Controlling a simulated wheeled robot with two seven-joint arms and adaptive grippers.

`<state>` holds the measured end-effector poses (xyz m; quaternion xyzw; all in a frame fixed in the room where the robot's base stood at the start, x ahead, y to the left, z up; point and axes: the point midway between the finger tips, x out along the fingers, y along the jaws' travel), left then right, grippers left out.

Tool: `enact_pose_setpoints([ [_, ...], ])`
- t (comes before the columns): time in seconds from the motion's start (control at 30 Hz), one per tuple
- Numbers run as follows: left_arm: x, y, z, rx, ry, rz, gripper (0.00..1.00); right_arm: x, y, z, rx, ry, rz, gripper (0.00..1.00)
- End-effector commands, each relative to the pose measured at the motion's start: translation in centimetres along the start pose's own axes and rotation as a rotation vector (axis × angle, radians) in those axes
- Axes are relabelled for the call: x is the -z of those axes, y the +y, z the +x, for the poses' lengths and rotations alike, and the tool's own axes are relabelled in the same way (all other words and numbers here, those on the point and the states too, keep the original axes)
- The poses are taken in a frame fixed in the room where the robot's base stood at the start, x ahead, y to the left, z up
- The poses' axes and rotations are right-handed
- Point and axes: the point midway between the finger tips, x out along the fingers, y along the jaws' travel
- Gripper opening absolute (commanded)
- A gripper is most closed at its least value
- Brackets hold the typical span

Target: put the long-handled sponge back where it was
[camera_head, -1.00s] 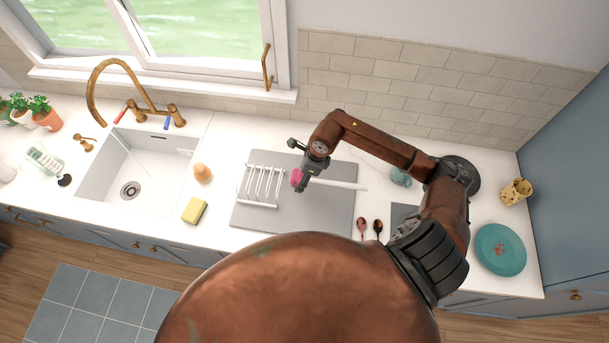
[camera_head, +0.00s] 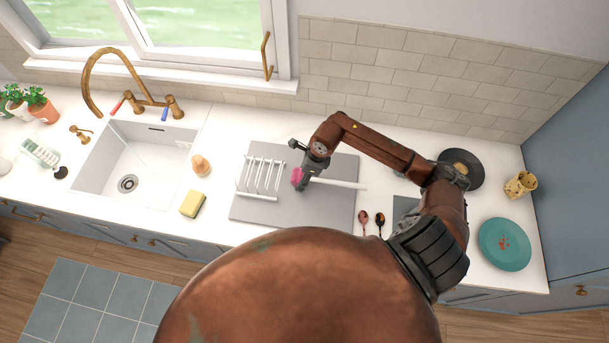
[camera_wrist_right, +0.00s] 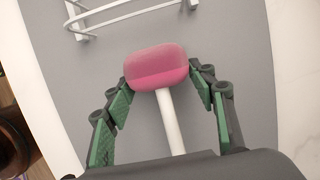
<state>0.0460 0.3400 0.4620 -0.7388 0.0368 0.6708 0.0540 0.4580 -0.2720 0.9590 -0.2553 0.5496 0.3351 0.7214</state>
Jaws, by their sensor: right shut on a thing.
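The long-handled sponge has a pink head (camera_head: 297,176) and a white handle (camera_head: 342,184). In the head view its handle points right, across the grey mat's right edge. My right gripper (camera_head: 306,184) is shut on the sponge close to its head. In the right wrist view the pink head (camera_wrist_right: 157,66) is at the fingertips, with the green-padded fingers (camera_wrist_right: 160,82) on either side and the white handle running back between them. The sponge is over the grey mat (camera_head: 275,219); its exact height is unclear. My left gripper is out of view.
A white wire rack (camera_head: 262,176) stands on the mat just left of the sponge. A yellow sponge (camera_head: 193,204) and the sink (camera_head: 130,180) are further left. Two spoons (camera_head: 371,222) lie right of the mat; a teal plate (camera_head: 504,243) is at the far right.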

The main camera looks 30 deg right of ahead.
Motion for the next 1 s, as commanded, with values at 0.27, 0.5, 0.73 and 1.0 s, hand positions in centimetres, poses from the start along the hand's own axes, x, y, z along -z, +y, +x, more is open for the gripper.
enact_pose_setpoints([
  [0.27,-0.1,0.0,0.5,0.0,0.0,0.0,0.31,0.1,0.0,0.5,0.0,0.0,0.0,0.23],
  [0.5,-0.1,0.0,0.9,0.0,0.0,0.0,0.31,0.2,0.0,1.0,0.0,0.0,-0.001,0.23],
  [0.73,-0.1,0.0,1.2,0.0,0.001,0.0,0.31,0.3,0.0,1.2,0.0,0.0,-0.001,0.54],
  [1.0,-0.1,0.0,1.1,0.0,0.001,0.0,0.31,0.3,0.0,1.2,0.0,0.0,0.0,0.72],
])
